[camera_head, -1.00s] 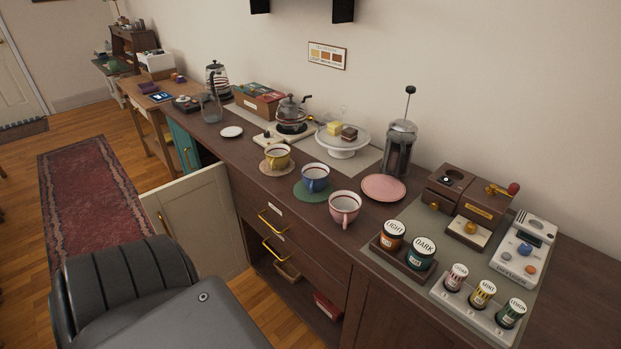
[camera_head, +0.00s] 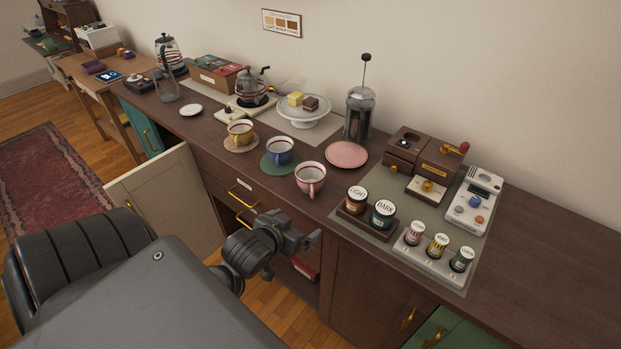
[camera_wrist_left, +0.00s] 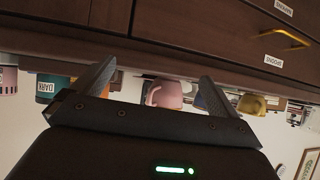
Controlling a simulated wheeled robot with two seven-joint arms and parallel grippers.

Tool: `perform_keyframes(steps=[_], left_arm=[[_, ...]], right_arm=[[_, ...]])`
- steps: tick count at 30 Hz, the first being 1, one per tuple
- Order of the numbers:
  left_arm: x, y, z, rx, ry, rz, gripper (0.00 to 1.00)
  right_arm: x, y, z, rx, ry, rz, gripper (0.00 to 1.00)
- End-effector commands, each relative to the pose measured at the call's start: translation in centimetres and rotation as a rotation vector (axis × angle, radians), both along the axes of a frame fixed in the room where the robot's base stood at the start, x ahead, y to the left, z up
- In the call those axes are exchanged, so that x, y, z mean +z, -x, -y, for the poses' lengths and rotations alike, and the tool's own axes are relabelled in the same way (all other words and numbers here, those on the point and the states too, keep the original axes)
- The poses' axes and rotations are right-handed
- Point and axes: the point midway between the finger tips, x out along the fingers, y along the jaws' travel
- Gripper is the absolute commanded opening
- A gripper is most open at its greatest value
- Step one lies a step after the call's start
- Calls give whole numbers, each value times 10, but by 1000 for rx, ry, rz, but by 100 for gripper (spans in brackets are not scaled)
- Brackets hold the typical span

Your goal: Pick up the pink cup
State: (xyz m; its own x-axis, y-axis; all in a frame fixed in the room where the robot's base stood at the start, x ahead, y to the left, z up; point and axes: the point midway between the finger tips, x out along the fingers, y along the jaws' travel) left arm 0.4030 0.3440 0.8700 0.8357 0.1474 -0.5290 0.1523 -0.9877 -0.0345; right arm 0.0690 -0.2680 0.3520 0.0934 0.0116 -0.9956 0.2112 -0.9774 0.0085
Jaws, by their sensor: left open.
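The pink cup (camera_head: 310,180) stands upright on the dark wooden counter (camera_head: 345,205), near its front edge. My left gripper (camera_head: 307,240) is below and in front of the cup, out past the counter edge, and apart from it. It is open and empty. In the left wrist view, which is upside down, the pink cup (camera_wrist_left: 168,95) shows between the two spread fingers (camera_wrist_left: 155,82), farther off. My right gripper is not in view.
A blue cup (camera_head: 280,151) and a yellow cup (camera_head: 240,132) stand left of the pink cup on coasters. A pink plate (camera_head: 346,154) lies behind it. Jars labelled LIGHT (camera_head: 356,201) and DARK (camera_head: 382,214) stand to its right. A cream cabinet door (camera_head: 165,200) hangs open.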

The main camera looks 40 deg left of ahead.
Motion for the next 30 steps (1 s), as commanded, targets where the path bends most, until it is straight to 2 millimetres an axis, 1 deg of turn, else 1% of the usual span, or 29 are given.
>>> perform_keyframes(steps=[1, 3, 6, 8, 11, 13, 18, 20, 22, 25, 27, 30], left_arm=[[26, 1, -4, 13, -11, 50, 98], [53, -5, -15, 38, -15, 142, 98], [73, -14, -26, 56, -15, 229, 98], [78, -15, -29, 61, -15, 253, 98], [79, -17, -30, 61, -15, 263, 98], [76, -21, -30, 59, -14, 264, 98], [66, -38, -33, 55, -17, 266, 98], [65, -44, -35, 58, -19, 266, 98], [62, -54, -37, 57, -17, 265, 98], [61, -64, -39, 58, -16, 263, 98], [62, -67, -40, 58, -15, 263, 98], [63, -69, -41, 61, -14, 260, 98]], right_arm=[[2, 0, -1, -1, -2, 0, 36], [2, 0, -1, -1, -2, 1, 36], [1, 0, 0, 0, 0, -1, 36], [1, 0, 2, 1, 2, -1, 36], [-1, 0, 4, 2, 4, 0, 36], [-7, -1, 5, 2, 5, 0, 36], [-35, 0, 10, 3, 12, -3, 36], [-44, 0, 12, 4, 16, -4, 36], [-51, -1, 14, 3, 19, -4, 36], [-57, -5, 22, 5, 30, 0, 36], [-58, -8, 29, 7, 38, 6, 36], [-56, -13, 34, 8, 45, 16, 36]])
